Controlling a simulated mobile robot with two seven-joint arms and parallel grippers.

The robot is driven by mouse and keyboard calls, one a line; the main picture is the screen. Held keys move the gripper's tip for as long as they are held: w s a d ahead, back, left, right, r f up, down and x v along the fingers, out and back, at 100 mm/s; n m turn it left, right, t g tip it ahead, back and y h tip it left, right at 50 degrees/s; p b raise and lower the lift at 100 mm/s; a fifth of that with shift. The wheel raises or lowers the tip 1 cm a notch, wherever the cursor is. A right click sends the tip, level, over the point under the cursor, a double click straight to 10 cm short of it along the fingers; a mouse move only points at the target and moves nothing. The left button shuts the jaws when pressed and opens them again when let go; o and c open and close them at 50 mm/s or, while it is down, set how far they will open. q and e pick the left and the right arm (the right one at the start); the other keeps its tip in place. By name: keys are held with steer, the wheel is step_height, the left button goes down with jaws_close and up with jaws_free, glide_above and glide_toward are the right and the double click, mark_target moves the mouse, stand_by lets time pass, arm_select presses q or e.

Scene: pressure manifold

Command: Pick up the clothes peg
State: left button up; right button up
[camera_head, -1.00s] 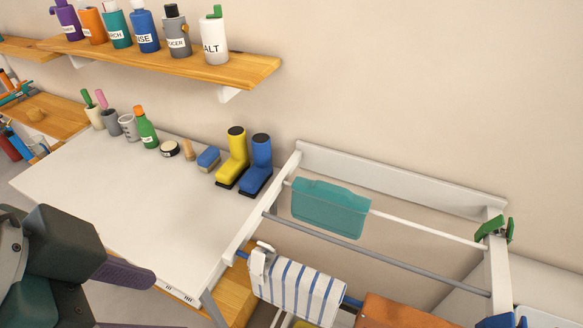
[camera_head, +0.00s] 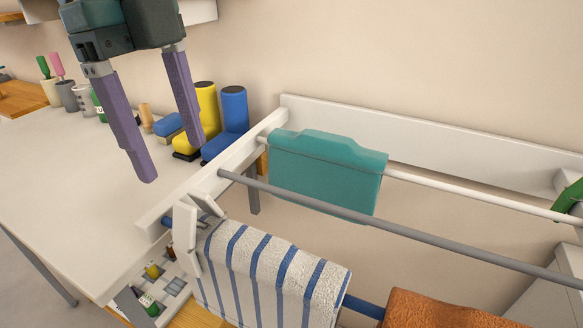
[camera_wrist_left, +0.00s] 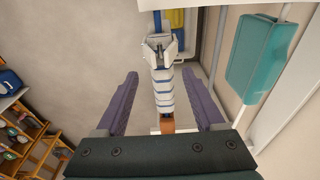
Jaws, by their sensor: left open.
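A white clothes peg (camera_head: 186,238) sits at the left end of the blue rail, at the edge of a blue-and-white striped towel (camera_head: 270,270). In the left wrist view the white peg (camera_wrist_left: 159,46) shows ahead of the fingertips, in line with the gap between them. My left gripper (camera_head: 172,164) is open and empty, above and behind the peg, with its purple fingers pointing down. A green clip (camera_head: 572,198) is partly visible at the far right of the rack. My right gripper is not in view.
A teal cloth (camera_head: 325,172) hangs on the white rail behind a bare grey rail (camera_head: 400,222). An orange-brown cloth (camera_head: 440,310) lies right of the towel. Yellow and blue boots (camera_head: 234,110) stand on the white table (camera_head: 60,185), whose front is clear.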

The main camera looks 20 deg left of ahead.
mark_target(191, 198)
arm_select(q)
steer(key=f, duration=0.5)
steer(key=d+f, duration=0.1)
steer(key=f, duration=0.2)
steer(key=shift+f, duration=0.1)
jaws_close()
stand_by(0.4)
